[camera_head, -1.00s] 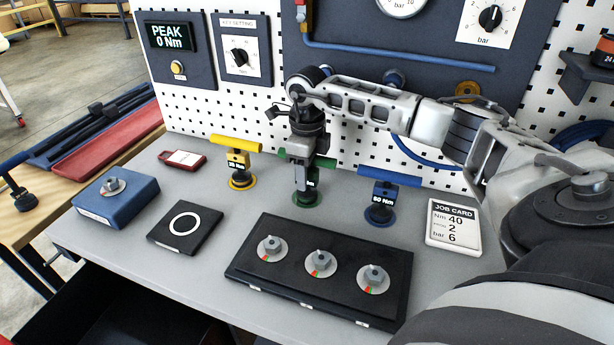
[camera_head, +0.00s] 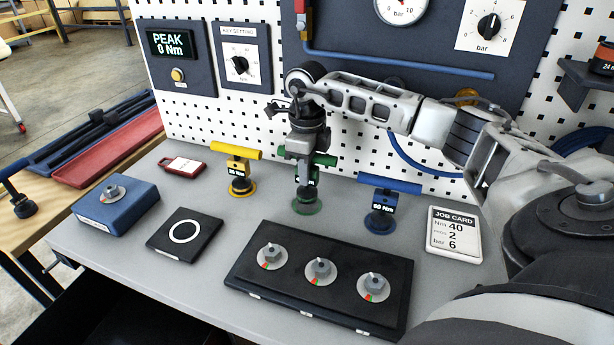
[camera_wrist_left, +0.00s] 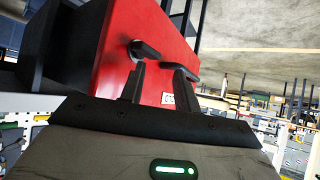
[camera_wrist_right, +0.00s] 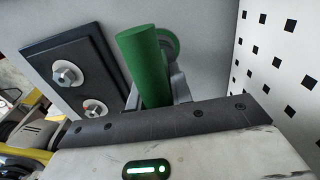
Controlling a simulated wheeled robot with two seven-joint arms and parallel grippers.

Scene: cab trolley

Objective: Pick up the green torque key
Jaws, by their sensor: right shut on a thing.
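The green torque key (camera_head: 323,159) is upright near the middle of the bench, its label partly hidden by my gripper. My right gripper (camera_head: 304,158) is shut on its green handle from above. In the right wrist view the green handle (camera_wrist_right: 143,62) sits between the fingers. A green ring base (camera_head: 308,207) is below the key; whether they still touch is hard to tell. My left gripper (camera_wrist_left: 160,62) is empty with its fingers apart, in front of a red surface (camera_wrist_left: 150,35), away from the bench.
A yellow key (camera_head: 237,152) stands left of the green one and a blue key (camera_head: 388,183) right of it. A black block with three bolts (camera_head: 318,300) lies in front. A job card (camera_head: 454,232) is at right. The pegboard (camera_head: 215,118) rises close behind.

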